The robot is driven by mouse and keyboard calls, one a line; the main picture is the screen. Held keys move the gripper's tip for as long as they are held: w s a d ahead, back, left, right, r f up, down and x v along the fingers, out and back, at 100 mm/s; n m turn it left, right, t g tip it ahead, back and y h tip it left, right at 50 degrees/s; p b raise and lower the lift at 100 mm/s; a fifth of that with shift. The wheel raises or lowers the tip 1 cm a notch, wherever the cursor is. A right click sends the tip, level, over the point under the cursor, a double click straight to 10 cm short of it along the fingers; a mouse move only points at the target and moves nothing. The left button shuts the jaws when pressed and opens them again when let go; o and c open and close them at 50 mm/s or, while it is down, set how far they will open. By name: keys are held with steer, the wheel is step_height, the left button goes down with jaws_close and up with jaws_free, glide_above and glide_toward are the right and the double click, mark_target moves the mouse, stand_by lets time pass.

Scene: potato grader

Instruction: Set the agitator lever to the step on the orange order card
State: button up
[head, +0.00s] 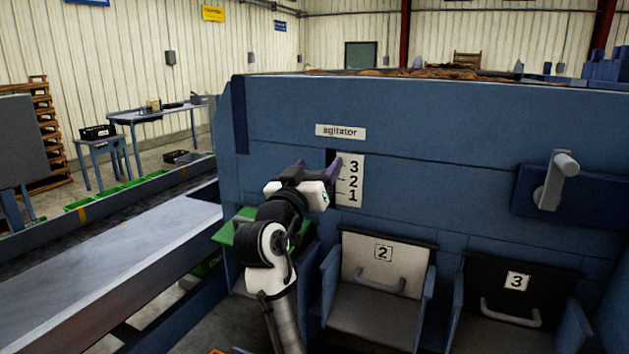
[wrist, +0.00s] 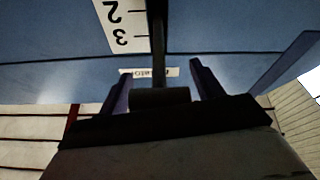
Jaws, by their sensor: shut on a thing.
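In the head view my gripper (head: 319,168) is up against the blue panel, under the "agitator" label (head: 340,131), and hides the lever. It is roughly level with the 3 of the white scale plate (head: 350,180), which reads 3, 2, 1 from top to bottom. The exact step is hard to tell. The dark slot (wrist: 157,45) runs beside the scale, upside down in the wrist view. No readable order card shows.
Below the panel are a pale bin front marked 2 (head: 360,262) and a dark one marked 3 (head: 545,290), with handles. A grey crank (head: 556,180) sticks out at the right. A conveyor (head: 110,255) runs along the left.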

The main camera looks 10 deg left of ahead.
steer(key=shift+w+d+r, duration=0.1)
steer(key=shift+w+r, duration=0.05)
steer(key=shift+r, duration=0.35)
steer(key=shift+w+r, duration=0.15)
steer(key=shift+r, duration=0.3)
steer(key=o, duration=1.3)
steer(key=shift+w+f, duration=0.1)
steer(key=shift+s+f, duration=0.25)
steer(key=shift+s, duration=0.25)
steer(key=b+v, duration=0.4)
steer(key=v, duration=0.8)
steer(key=shift+s, duration=0.4)
